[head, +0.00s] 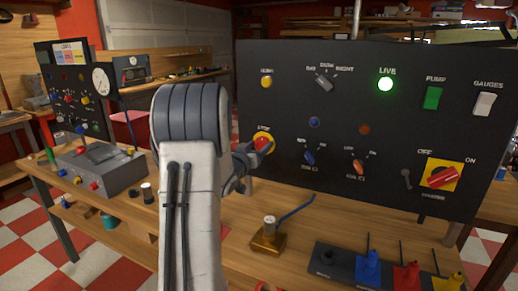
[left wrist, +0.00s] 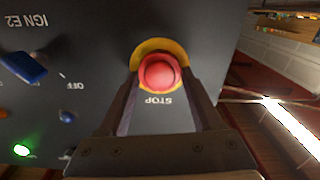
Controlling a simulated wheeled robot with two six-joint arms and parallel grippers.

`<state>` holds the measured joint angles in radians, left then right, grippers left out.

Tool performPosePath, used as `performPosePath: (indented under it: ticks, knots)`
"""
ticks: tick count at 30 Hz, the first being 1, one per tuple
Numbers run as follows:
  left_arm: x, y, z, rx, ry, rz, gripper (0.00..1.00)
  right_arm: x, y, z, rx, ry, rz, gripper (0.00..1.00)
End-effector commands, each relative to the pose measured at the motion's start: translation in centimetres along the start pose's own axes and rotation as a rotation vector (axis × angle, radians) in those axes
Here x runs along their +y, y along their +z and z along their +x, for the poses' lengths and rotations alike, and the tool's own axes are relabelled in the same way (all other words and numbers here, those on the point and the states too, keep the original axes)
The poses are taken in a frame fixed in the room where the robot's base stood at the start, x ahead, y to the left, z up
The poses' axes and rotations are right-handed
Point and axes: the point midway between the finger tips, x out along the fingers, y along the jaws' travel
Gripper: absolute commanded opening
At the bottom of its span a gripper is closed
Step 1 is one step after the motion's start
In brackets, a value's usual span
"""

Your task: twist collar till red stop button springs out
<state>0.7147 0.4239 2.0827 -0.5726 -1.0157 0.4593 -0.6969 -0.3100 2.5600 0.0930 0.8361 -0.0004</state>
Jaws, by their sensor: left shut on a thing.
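The red stop button (head: 263,142) sits on a yellow round backing on the black panel (head: 330,215), under the label STOP. In the left wrist view the red button (left wrist: 160,73) shows between my fingers, with its yellow ring (left wrist: 150,47) behind it. My left gripper (head: 249,156) reaches the panel from the left and is shut on the button, one finger on each side. In the left wrist view the fingertips (left wrist: 161,84) lie at the button's sides. A separate collar cannot be told from the button. My right gripper is not in view.
The panel also bears a lit green LIVE lamp (head: 385,84), a red master switch (head: 440,177) on yellow, and several knobs and rockers. On the wooden bench below stand a brass block (head: 267,240) and a dark rack (head: 335,262) with coloured pieces. A grey control box (head: 100,170) stands at left.

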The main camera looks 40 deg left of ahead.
Motion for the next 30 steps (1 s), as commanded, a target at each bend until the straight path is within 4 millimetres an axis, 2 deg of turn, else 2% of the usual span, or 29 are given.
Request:
performPosePath:
  ticks: [15, 21, 30]
  knots:
    - [0.1, 0.3, 0.0, 0.004, 0.000, 0.367, 0.11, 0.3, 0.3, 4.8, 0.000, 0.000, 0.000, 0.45]
    - [0.1, 0.3, 0.0, 0.002, -0.001, 0.478, 0.11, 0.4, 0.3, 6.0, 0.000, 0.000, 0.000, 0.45]
    - [0.2, 0.1, 0.0, 0.001, 0.000, 0.558, 0.11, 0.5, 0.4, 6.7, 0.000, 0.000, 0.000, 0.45]
